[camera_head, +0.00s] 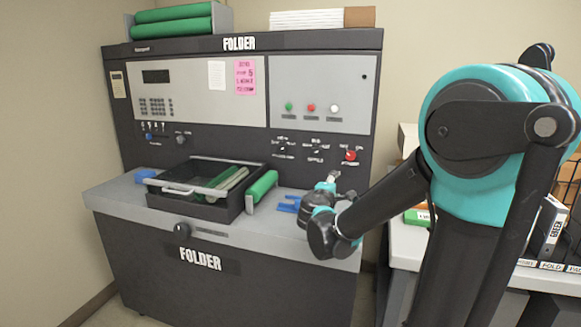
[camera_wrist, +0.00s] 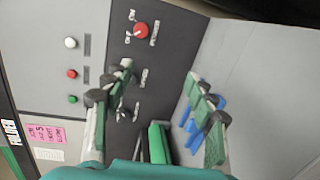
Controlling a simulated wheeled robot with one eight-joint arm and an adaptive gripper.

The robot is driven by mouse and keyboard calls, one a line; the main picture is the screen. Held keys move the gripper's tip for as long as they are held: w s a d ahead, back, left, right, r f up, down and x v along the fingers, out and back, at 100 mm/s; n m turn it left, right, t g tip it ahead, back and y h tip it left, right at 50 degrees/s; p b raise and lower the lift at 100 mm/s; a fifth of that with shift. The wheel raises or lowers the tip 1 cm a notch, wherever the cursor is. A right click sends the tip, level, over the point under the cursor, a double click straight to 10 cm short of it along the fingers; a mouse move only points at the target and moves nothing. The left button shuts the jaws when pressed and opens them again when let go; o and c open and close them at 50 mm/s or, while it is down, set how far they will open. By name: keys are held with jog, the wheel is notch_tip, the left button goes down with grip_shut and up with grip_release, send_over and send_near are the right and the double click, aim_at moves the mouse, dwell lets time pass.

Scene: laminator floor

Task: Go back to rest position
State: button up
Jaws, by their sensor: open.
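My gripper (camera_head: 333,180) is over the right part of the folder machine's shelf, in front of the control panel. In the wrist view my gripper (camera_wrist: 168,85) is open, with its two fingers apart and nothing between them. The black folder machine (camera_head: 225,290) stands in front of me. Its red knob (camera_head: 350,156) is behind and above my gripper; it also shows in the wrist view (camera_wrist: 141,30). A blue bracket-like piece (camera_head: 288,205) lies on the shelf just left of my gripper; in the wrist view blue parts (camera_wrist: 192,124) show beside one finger.
A black tray (camera_head: 190,207) with green and grey rollers sits on the shelf. A green roller (camera_head: 262,186) stands at its right side. A blue piece (camera_head: 144,175) lies at the left. A side table (camera_head: 403,250) with boxes is at the right, partly behind my arm.

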jog(key=s+d+f+m+g, duration=0.7)
jog(key=s+d+f+m, duration=0.25)
jog(key=s+f, duration=0.35)
jog(key=s+a+f+m+g+y, duration=0.2)
jog(key=s+f+y, duration=0.1)
jog(key=s+f, duration=0.2)
jog(key=s+a+f+m+g+y, duration=0.2)
jog(key=s+f, duration=0.3)
jog(key=s, duration=0.5)
jog(key=shift+a+m+y, duration=0.45)
jog(key=shift+y, duration=0.15)
jog(key=shift+f, duration=0.1)
